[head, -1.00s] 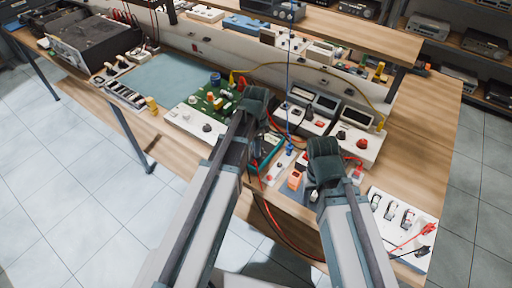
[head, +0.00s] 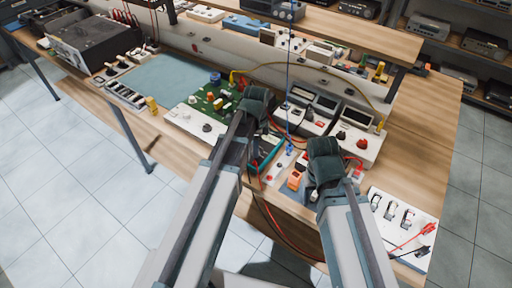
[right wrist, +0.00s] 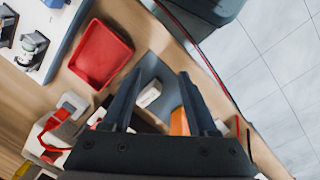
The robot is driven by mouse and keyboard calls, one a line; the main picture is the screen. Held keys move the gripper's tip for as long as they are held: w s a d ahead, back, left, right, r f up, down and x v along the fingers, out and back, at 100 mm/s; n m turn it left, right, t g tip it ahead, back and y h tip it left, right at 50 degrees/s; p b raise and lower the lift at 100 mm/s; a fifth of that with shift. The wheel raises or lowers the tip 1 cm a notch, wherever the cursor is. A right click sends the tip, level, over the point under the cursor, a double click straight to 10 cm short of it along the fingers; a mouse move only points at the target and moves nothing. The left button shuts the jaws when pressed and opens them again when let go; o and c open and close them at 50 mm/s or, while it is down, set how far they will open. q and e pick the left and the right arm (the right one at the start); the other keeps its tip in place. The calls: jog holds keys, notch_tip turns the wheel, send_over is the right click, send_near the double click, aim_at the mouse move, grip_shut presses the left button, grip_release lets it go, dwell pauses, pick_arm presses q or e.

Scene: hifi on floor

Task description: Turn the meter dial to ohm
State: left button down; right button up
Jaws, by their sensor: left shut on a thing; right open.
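A teal-edged handheld device (head: 269,152), which looks like the meter, lies on the bench beside my left forearm. The arm partly covers it. Its dial and markings are too small to read. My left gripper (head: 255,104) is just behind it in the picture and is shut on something. Its fingertips and what they hold are hidden. My right gripper (head: 324,172) is to the right of the device, above the bench. In the right wrist view its two fingers (right wrist: 163,100) are apart and point down, with nothing gripped between them.
An orange item (head: 295,180) is just left of my right gripper. A small white item (right wrist: 150,93) and a red tray (right wrist: 100,54) show beneath it. A green circuit board (head: 215,100), panel meters (head: 326,104) and a white switch board (head: 403,222) stand around. Cables cross the bench.

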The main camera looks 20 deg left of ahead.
pick_arm(q)
jog(key=c, duration=0.6)
grip_release()
notch_tip(320, 180, up, 14)
jog(key=p, duration=1.4)
pick_arm(e)
notch_tip(320, 180, up, 14)
pick_arm(q)
jog(key=shift+f, duration=0.1)
pick_arm(e)
jog(key=shift+f, duration=0.15)
pick_arm(q)
jog(key=s+d+f+n+b, duration=0.1)
jog(key=s+d+n, duration=0.4)
jog(key=s, duration=0.2)
jog(key=s+d+f+n+y+b, duration=0.1)
jog(key=s+d+n+b, duration=0.1)
jog(key=s+d+n, duration=0.3)
jog(key=s+n, duration=0.1)
jog(key=s, duration=0.2)
jog(key=shift+d+f+n, duration=0.2)
jog(key=shift+f+n, duration=0.1)
jog(key=shift+f, duration=0.1)
pick_arm(e)
notch_tip(320, 180, down, 3)
jog(key=shift+r, duration=0.1)
